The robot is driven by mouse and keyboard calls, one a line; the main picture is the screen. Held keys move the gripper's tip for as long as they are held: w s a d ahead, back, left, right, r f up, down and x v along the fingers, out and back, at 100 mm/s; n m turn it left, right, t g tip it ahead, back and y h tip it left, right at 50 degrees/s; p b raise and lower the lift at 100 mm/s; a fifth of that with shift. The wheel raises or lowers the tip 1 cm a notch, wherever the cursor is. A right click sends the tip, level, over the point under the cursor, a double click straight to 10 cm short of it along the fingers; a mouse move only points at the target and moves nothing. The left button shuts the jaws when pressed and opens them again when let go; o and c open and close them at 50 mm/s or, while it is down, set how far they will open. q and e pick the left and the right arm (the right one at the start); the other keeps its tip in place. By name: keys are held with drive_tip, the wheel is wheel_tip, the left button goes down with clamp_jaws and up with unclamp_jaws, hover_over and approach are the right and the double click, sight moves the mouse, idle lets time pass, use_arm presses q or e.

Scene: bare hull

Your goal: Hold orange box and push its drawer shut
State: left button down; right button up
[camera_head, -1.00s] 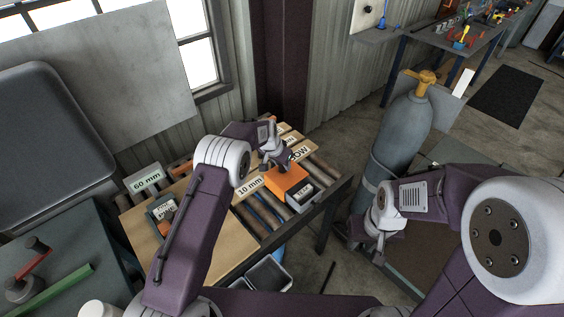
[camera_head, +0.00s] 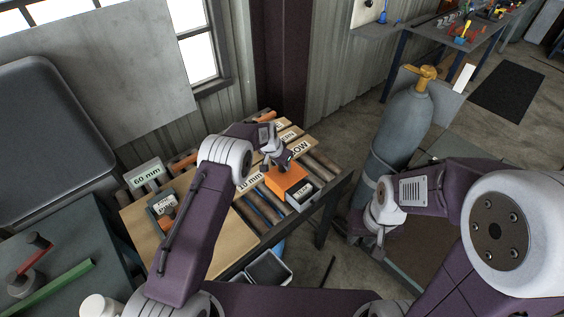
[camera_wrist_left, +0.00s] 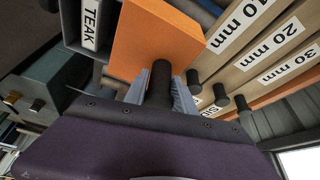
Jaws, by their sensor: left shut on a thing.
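The orange box (camera_head: 286,181) sits on the slatted table top in the head view. A grey drawer with a TEAK label (camera_head: 303,193) sticks out of its side toward the lower right. The orange box (camera_wrist_left: 150,38) and the TEAK drawer (camera_wrist_left: 93,22) also show in the left wrist view. My left gripper (camera_head: 277,163) is above the box, its fingers shut on a black knob (camera_wrist_left: 161,78) on the box. My right gripper (camera_head: 366,236) hangs apart from the box, right of the table and in front of the gas cylinder; its fingers are too unclear to read.
Wooden pieces labelled 10 mm (camera_head: 250,183) and others lie beside the box. A grey labelled container (camera_head: 161,204) stands at the table's left. A gas cylinder (camera_head: 402,130) stands to the right. An open bin (camera_head: 268,270) is below the table's front edge.

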sight(282, 168)
use_arm(q)
drive_tip(key=shift+f, duration=1.5)
idle(1.2)
